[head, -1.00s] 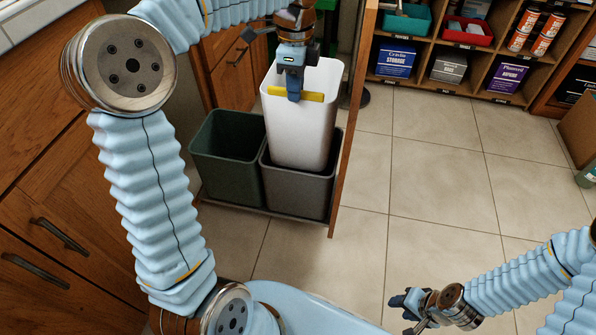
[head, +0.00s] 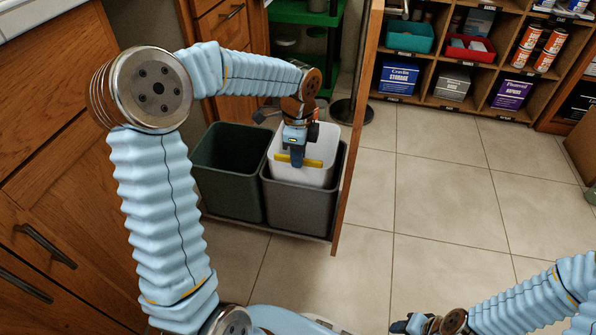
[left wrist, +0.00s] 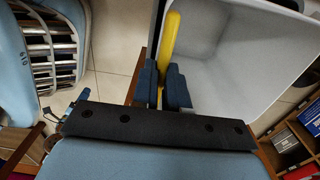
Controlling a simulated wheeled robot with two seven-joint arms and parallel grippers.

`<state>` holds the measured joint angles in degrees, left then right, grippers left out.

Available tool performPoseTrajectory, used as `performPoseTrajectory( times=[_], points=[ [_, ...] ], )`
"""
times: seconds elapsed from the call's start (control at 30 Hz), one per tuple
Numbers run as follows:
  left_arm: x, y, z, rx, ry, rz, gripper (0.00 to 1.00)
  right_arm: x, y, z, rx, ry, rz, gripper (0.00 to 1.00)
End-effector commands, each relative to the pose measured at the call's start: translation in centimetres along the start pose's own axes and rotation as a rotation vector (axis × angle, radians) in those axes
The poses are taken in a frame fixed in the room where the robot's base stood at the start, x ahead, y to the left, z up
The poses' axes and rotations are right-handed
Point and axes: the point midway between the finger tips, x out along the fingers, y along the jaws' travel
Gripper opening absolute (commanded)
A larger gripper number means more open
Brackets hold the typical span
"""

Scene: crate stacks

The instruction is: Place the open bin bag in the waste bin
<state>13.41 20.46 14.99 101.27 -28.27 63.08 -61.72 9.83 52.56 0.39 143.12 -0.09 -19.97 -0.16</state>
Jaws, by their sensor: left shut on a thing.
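The open bin bag (head: 318,176) is a stiff white liner with a yellow strip on its near rim. It stands upright, mostly down inside the grey waste bin (head: 300,208), its upper part above the bin's rim. My left gripper (head: 297,160) is shut on the bag's near rim at the yellow strip. In the left wrist view, my left gripper's fingers (left wrist: 165,88) pinch that rim, and the bag's empty inside (left wrist: 235,65) shows.
A dark green bin (head: 228,178) stands left of the grey one in the pulled-out cabinet unit. The wooden door panel (head: 357,135) rises close on the right. Behind are a green rack (head: 303,14) and shelves with boxes (head: 398,80). The tiled floor (head: 450,200) is clear.

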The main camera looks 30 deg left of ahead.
Motion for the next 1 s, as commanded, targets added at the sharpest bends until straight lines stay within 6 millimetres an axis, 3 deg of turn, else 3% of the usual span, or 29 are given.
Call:
performPoseTrajectory(
  times=[0.2, 0.3, 0.7, 0.73, 0.87, 0.9, 1.0],
  points=[
    [4.1, 0.0, 0.0, -0.001, 0.000, 0.004, 0.00, 1.0, 0.3, 0.1, -0.001, -0.003, -0.002, 0.43],
    [5.2, 0.0, 0.0, 0.000, 0.000, 0.003, 0.00, 1.2, 0.3, 0.1, -0.001, -0.004, -0.003, 0.43],
    [5.8, -0.1, 0.0, 0.000, 0.000, 0.002, 0.00, 1.3, 0.3, 0.1, -0.001, -0.004, -0.003, 0.43],
    [5.8, -0.1, 0.0, 0.000, 0.000, 0.002, 0.15, 1.3, 0.3, 0.1, -0.001, -0.004, -0.003, 0.43],
    [5.7, -0.1, 0.0, 0.000, 0.000, 0.002, 0.35, 1.3, 0.3, 0.1, -0.001, -0.004, -0.003, 0.43],
    [5.7, -0.1, 0.0, 0.000, 0.000, 0.002, 0.39, 1.3, 0.3, 0.1, -0.001, -0.004, -0.003, 0.43],
    [5.7, -0.1, 0.0, 0.000, 0.000, 0.002, 0.39, 1.3, 0.3, 0.1, -0.001, -0.004, -0.003, 0.43]
  ],
)
